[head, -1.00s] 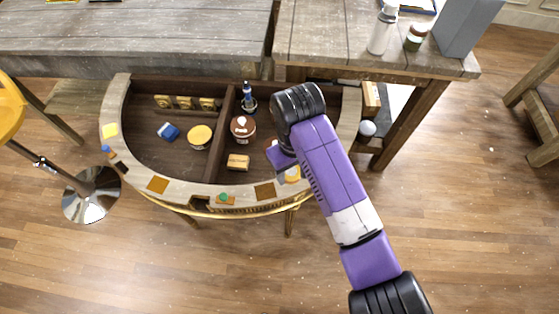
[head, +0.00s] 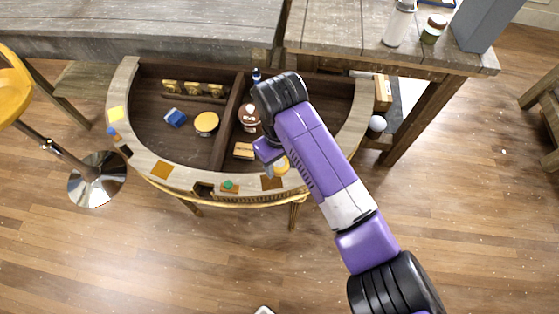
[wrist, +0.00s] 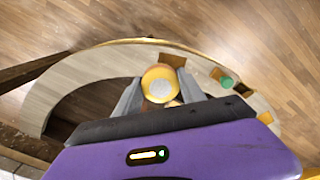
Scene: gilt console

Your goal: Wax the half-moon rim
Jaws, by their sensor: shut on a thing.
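The half-moon rim (head: 140,155) is a pale wooden band curving round the front of the dark console; it also shows in the wrist view (wrist: 75,75). My gripper (head: 277,170) is over the front right part of the rim. In the wrist view my gripper (wrist: 160,90) has its fingers closed on either side of a round yellow-orange piece with a whitish centre (wrist: 160,82), probably an applicator. This piece also shows in the head view (head: 282,165), close to a brown square (head: 271,183) on the rim. Whether it touches the rim, I cannot tell.
On the rim lie a green knob on an orange base (head: 228,185), another brown square (head: 161,169), a yellow square (head: 116,113) and a blue-capped item (head: 112,131).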

